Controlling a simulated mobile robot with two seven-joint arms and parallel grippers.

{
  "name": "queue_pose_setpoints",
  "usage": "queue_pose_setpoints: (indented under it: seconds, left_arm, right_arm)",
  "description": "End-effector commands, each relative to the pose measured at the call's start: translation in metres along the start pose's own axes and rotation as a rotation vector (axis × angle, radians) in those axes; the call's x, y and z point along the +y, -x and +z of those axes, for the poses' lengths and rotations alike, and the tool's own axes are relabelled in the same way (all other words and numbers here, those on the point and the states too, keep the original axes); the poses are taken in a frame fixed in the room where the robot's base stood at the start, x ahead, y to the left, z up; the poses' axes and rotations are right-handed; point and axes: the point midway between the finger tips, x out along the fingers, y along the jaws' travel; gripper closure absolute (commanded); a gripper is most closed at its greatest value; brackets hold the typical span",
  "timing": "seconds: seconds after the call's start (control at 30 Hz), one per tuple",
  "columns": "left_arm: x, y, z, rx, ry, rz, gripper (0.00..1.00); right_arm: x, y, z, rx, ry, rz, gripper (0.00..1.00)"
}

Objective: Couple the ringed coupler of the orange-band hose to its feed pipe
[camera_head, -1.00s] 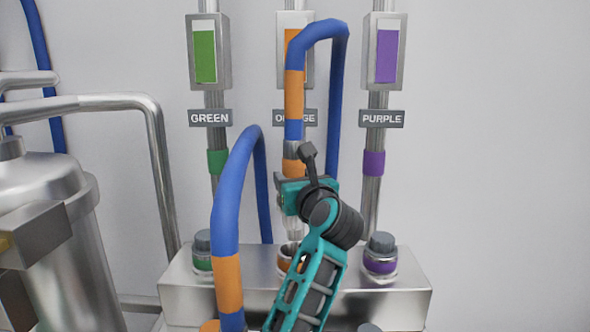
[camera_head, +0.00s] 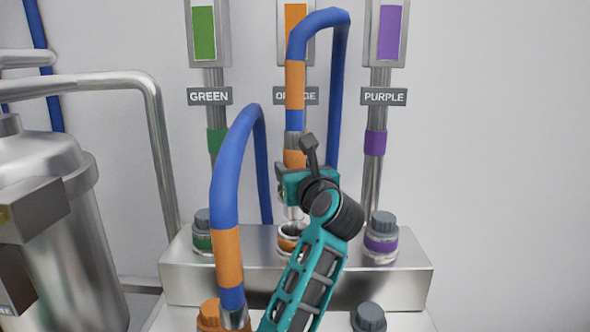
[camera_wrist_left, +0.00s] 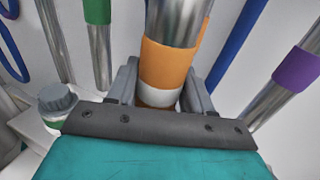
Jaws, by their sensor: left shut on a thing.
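My left gripper (camera_head: 296,182) is shut on the metal coupler (camera_head: 294,143) of a blue hose (camera_head: 338,75) with an orange band (camera_head: 295,85). In the left wrist view the coupler (camera_wrist_left: 178,22) stands between the fingers, with an orange band (camera_wrist_left: 168,65) and a pale ring below it. The coupler is roughly upright above the open orange-marked feed pipe (camera_head: 291,232) on the steel block. A small gap seems to separate them; my gripper and arm partly hide this spot. My right gripper is not in view.
Capped green (camera_head: 203,232) and purple (camera_head: 381,238) pipes flank the open one on the steel block (camera_head: 410,275). Another visible length of blue hose (camera_head: 228,185) with an orange band arches at left, close to my arm. An orange cap (camera_head: 209,316) and a grey cap (camera_head: 368,317) stand in front.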

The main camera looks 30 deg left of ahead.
Motion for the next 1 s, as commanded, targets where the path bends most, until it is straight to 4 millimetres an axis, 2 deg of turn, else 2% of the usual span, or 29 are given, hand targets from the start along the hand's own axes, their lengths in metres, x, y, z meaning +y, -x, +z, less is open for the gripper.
queue_pose_setpoints:
  seconds: [0.47,1.0]
  left_arm:
    - [0.000,0.000,-0.024,-0.002,0.002,-0.001,0.91]
    - [0.000,0.000,-0.030,-0.003,0.001,-0.001,0.91]
  right_arm:
    - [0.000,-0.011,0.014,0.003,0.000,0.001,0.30]
    - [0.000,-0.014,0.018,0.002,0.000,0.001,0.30]
